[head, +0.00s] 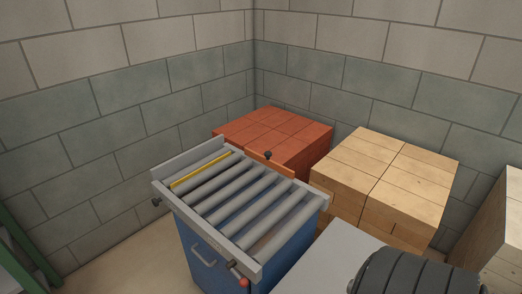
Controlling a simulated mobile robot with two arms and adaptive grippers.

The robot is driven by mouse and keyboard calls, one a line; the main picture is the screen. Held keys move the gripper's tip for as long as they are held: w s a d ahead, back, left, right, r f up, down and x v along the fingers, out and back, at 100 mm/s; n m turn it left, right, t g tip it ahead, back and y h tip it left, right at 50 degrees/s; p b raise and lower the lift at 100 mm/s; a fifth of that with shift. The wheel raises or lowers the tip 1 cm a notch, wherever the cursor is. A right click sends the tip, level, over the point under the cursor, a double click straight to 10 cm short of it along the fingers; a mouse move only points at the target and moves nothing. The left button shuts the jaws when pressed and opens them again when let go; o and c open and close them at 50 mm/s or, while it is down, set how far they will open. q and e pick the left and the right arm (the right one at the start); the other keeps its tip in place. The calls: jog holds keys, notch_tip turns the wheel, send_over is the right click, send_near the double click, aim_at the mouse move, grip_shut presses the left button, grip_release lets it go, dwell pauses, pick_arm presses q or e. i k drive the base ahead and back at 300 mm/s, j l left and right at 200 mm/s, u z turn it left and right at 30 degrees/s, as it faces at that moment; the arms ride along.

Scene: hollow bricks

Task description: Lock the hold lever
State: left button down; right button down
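A blue roller stand (205,262) with a grey frame and several grey rollers (268,222) stands at the centre. A yellow bar (202,170) lies across its far left end. I cannot tell for sure which part is the hold lever. A small red knob (244,282) shows at the near corner, close to a dark knob (231,265). Another dark knob (156,202) sits at the left corner. A black knob (268,155) stands by an orange bar (279,167) at the far side. Neither gripper can be seen.
A stack of red blocks (270,132) and a stack of tan blocks (390,165) stand behind the roller stand. A grey flat surface (335,262) lies to its right. Block walls close the corner. A green frame (22,250) stands at the left edge; floor (125,258) is clear beside it.

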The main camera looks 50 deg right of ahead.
aim_at(244, 282)
jog(key=z, duration=1.2)
jog(key=k+l, duration=0.1)
